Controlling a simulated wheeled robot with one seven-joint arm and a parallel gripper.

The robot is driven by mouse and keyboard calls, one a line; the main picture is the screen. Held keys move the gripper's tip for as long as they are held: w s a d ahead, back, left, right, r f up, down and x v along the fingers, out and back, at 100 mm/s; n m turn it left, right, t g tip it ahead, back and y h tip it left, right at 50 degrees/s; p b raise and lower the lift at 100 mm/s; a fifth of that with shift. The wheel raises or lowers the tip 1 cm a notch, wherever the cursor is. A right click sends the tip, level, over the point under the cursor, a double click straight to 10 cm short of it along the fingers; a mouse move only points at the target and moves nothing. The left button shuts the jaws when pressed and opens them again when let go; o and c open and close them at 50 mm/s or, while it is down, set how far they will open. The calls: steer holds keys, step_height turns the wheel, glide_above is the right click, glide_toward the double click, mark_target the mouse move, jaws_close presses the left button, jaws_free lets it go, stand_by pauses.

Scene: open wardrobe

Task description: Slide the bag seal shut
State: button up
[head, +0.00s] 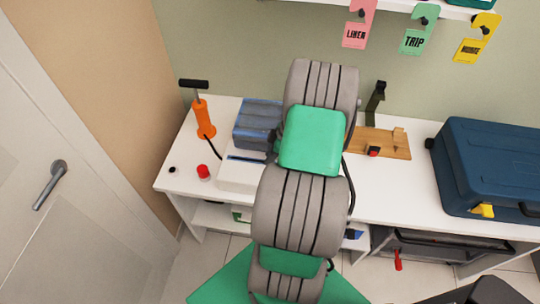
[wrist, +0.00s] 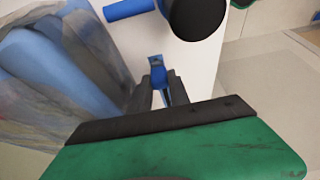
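In the wrist view the bag (wrist: 60,65) fills the left side, creased and see-through. In the head view my arm hides the gripper and the bag's right end. How far the seal is closed cannot be seen.
An orange hand pump (head: 203,118) and red cap (head: 203,171) stand left of the bag. A wooden board (head: 384,143) and navy suitcase (head: 490,165) are to the right. In the wrist view, a black round part (wrist: 197,15) and blue cylinder (wrist: 130,9) are just beyond the fingers.

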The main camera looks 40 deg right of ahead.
jaws_close()
steer(key=shift+d+r, duration=0.1)
steer(key=shift+r, duration=0.05)
stand_by(0.9)
